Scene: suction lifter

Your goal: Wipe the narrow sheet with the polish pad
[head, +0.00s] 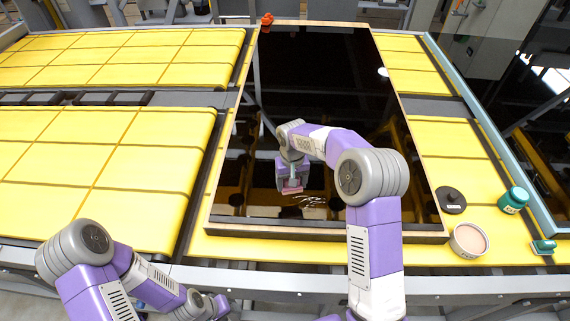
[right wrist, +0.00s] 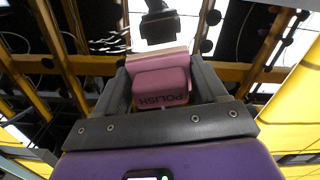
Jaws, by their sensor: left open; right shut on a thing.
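The narrow sheet (head: 325,90) is a dark, glossy, reflective panel with a wooden edge, lying over the yellow table. White smear marks (head: 308,199) show on its near part, and white streaks (right wrist: 108,42) also show in the right wrist view. My right gripper (head: 291,183) is over the near part of the sheet, just left of the marks. It is shut on the pink polish pad (right wrist: 161,84), whose block reads POLISH. I cannot tell whether the pad touches the sheet. My left gripper (head: 215,305) is open, low at the front edge, partly hidden by its arm.
Right of the sheet stand a black round disc with a knob (head: 451,198), a teal jar (head: 513,200), a pink-filled tub (head: 469,240) and a small teal item (head: 543,246). An orange item (head: 267,18) sits at the sheet's far left corner. Yellow padded surfaces (head: 100,150) at left are clear.

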